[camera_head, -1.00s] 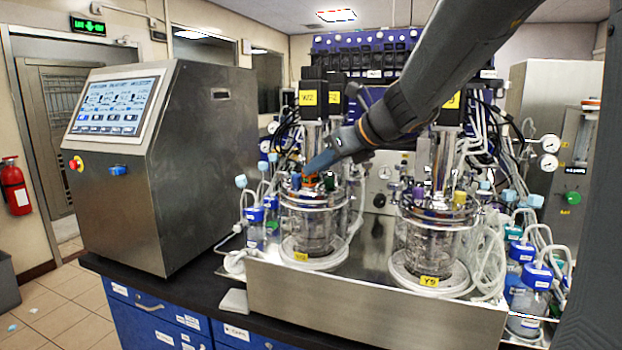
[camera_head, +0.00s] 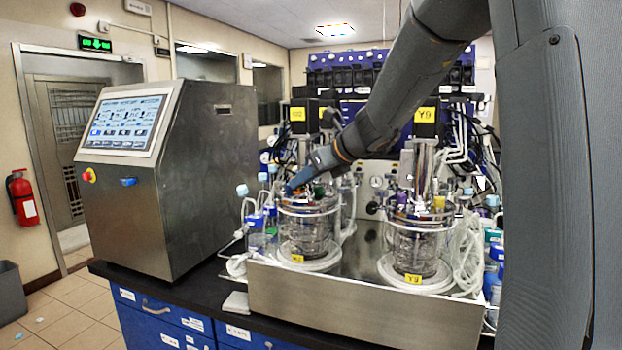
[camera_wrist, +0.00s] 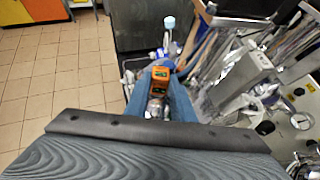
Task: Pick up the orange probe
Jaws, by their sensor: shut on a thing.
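The orange probe (camera_wrist: 160,76) shows in the wrist view as an orange block with dark marks, between my blue fingers. A metal part shows below it. My gripper (camera_wrist: 161,82) is shut on the probe. In the head view my gripper (camera_head: 292,186) reaches down from the upper right to the lid of the left glass vessel (camera_head: 308,232). Only a small bit of orange shows by the fingertips there. The probe's lower end is hidden, so I cannot tell whether it is still in the lid.
The right glass vessel (camera_head: 413,240) stands beside the left one on the steel base (camera_head: 350,305). A steel control cabinet (camera_head: 210,180) is at left. Tubes, blue-capped bottles and cables crowd around the vessels. A fire extinguisher (camera_head: 24,197) hangs on the far left wall.

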